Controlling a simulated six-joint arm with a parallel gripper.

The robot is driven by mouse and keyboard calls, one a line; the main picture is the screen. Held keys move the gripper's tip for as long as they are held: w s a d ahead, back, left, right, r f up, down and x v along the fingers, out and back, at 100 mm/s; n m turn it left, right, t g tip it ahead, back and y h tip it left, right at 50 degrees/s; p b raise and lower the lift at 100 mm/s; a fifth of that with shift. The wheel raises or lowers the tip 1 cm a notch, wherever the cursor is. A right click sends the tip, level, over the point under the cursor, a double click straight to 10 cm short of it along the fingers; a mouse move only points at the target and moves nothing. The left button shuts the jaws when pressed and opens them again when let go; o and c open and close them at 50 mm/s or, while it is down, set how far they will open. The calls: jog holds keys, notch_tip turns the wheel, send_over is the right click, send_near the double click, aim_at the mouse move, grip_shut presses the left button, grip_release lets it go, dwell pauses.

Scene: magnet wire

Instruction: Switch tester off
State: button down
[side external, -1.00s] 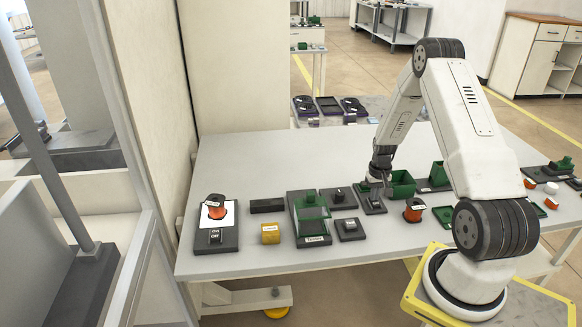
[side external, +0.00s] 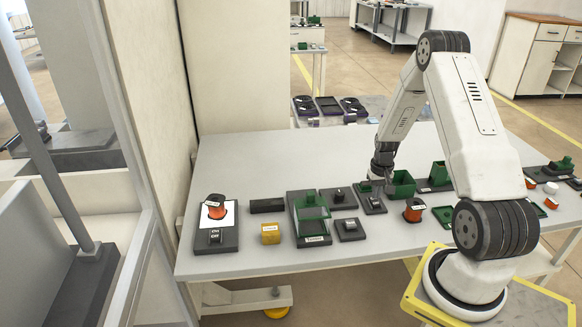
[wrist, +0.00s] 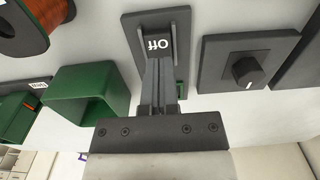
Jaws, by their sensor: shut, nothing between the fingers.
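A dark switch plate (side external: 374,205) lies on the table right of centre; in the wrist view the plate (wrist: 178,22) carries a rocker labelled "Off" (wrist: 157,44). A small green part (side external: 365,187) sits at its far end, partly hidden behind the fingers in the wrist view. My gripper (side external: 387,183) is shut and empty, pointing down beside the far end of the plate. In the wrist view my gripper (wrist: 158,65) overlaps the plate just below the "Off" label; I cannot tell whether it touches. A green fixture on a dark base (side external: 313,227) stands further left.
A green open box (side external: 401,184) stands close to the right of my gripper. A knob plate (wrist: 246,62) lies beside the switch plate. An orange spool (side external: 413,211) is nearer the front. A plate with On/Off markings (side external: 229,239) is far left. The back of the table is clear.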

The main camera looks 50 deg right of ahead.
aim_at(375, 202)
notch_tip(375, 202, up, 13)
jog(key=shift+f, duration=0.15)
dwell(0.5)
jog(key=shift+w+d, duration=0.4)
jog(key=shift+w, duration=0.1)
jog(key=shift+f, duration=0.15)
jog(key=shift+f, duration=6.95)
jog(key=shift+f, duration=0.15)
